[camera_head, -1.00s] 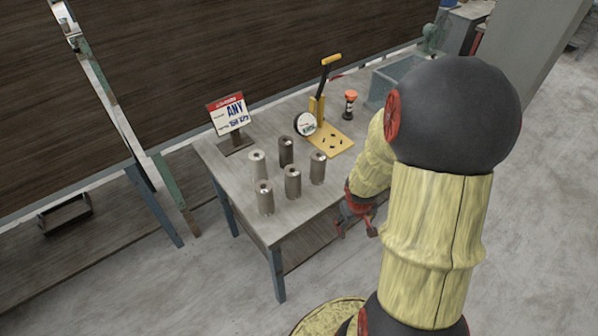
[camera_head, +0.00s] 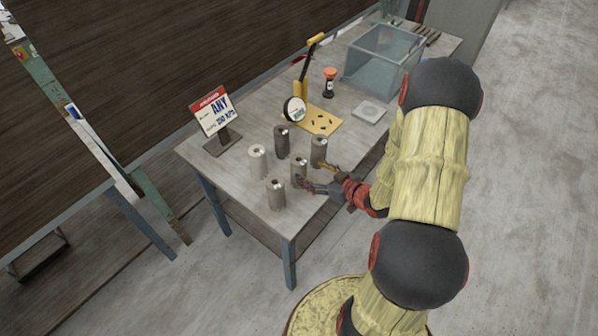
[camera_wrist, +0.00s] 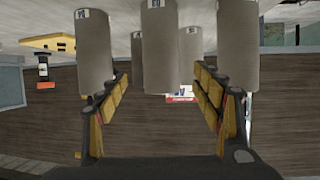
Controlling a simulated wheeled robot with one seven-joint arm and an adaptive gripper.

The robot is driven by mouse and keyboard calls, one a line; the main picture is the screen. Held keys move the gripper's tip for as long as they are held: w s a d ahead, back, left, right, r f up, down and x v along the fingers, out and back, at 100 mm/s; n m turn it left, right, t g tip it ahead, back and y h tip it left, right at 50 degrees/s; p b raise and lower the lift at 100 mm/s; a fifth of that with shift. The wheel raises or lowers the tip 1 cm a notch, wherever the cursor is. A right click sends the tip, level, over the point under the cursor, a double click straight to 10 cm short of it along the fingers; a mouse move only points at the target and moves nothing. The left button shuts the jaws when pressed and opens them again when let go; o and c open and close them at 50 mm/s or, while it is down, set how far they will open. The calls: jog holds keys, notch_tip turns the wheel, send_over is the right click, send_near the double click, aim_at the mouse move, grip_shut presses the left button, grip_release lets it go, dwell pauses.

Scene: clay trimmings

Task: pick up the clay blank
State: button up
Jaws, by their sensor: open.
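Several upright grey cylinders, the clay blanks, stand in a cluster on the table. One (camera_head: 299,172) is nearest my gripper (camera_head: 314,177); others are the pale one (camera_head: 258,162), the dark one (camera_head: 281,142), the right one (camera_head: 319,151) and the front one (camera_head: 275,195). My gripper is open and reaches in low from the right. The wrist view is upside down. There a middle blank (camera_wrist: 159,45) shows centred between the spread fingers (camera_wrist: 163,85); I cannot tell how deep it sits between them. Other blanks flank it left (camera_wrist: 94,50) and right (camera_wrist: 237,45).
The blanks crowd closely on the grey table (camera_head: 232,172). A sign reading ANY (camera_head: 215,112) stands at the left. Behind are a yellow-based lever tool (camera_head: 322,122), an orange-topped black item (camera_head: 329,82), a grey plate (camera_head: 369,111) and a glassy bin (camera_head: 383,60).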

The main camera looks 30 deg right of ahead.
aim_at(298, 166)
jog(key=b+x, duration=0.1)
jog(key=x, duration=0.6)
jog(key=shift+a+r, duration=0.15)
jog(key=shift+w, duration=0.1)
jog(key=shift+c, duration=0.4)
grip_shut()
dwell(0.4)
